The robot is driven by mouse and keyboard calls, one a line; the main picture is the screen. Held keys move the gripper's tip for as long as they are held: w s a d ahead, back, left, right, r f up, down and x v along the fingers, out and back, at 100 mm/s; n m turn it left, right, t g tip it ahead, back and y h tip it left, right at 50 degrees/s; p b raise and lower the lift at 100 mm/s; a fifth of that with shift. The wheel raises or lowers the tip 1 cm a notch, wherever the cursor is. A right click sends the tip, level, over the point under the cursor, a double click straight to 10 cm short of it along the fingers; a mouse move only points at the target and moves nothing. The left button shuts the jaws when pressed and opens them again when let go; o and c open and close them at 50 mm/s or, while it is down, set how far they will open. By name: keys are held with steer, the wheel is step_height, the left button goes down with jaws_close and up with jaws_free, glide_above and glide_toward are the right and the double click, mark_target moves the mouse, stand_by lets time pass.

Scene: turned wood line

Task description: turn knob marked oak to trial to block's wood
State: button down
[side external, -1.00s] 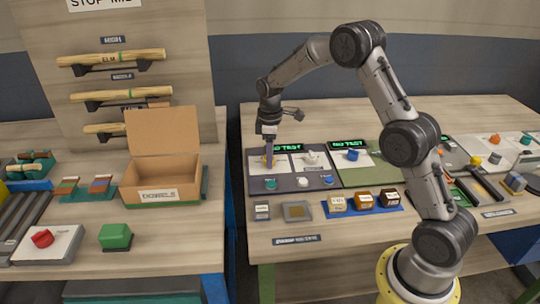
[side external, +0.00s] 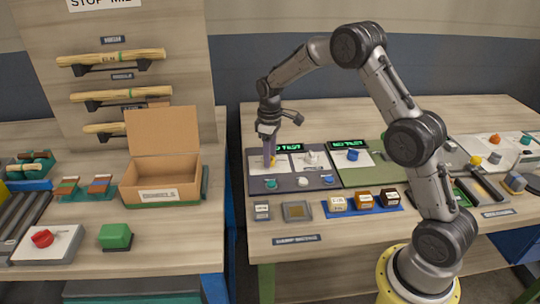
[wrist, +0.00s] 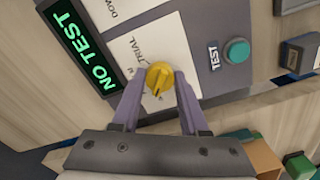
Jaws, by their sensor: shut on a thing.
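The yellow knob (wrist: 158,76) sits on a white panel plate (wrist: 135,50) with the word TRIAL beside it; other lettering there is partly hidden. It carries a dark pointer line. My gripper (wrist: 160,84) has a finger on each side of the knob and is shut on it. In the side view my gripper (side external: 270,161) reaches down onto the left panel (side external: 256,184), mostly covering the knob. Small labelled wood blocks, pale (side external: 337,204), brown (side external: 364,201) and dark (side external: 390,198), stand on a blue tray; their labels are too small to read.
A green NO TEST display (wrist: 85,48) is lit beside the plate. A teal TEST button (wrist: 236,51) is on the other side. A white knob (side external: 311,157) and a second panel with a blue knob (side external: 352,155) are to the right. A cardboard box (side external: 160,182) stands left.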

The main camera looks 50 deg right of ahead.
steer(key=m, duration=0.5)
steer(key=shift+r, duration=0.1)
steer(key=shift+m, duration=0.3)
stand_by(0.4)
steer(key=shift+c, duration=2.1)
jaws_free()
step_height(320, 180, up, 14)
